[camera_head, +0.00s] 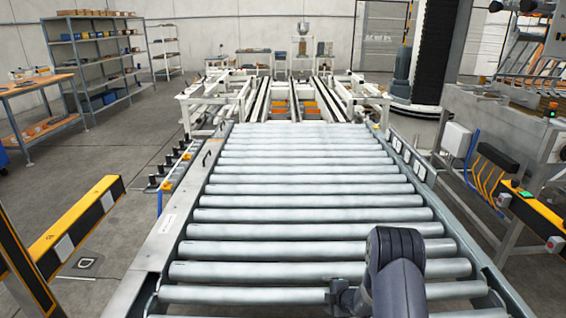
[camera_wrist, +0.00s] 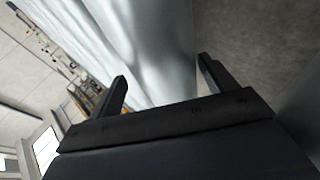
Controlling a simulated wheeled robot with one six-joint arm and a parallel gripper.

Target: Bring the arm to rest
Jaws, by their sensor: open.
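My gripper (camera_wrist: 160,88) shows in the wrist view with its two dark fingers spread apart. Nothing is held between them. Beyond the fingers is a pale grey, smooth surface at a slant, too close and blurred to name for certain. In the head view, part of my dark grey arm rises at the bottom right, in front of the roller conveyor (camera_head: 306,215). The fingers cannot be made out in the head view. The visible rollers are bare.
A yellow and black barrier (camera_head: 75,225) stands left of the conveyor. Another yellow and black rail (camera_head: 535,213) and a control box (camera_head: 456,140) are on the right. Shelves (camera_head: 100,60) and a workbench (camera_head: 40,85) stand at the left. Open floor (camera_head: 150,130) lies between.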

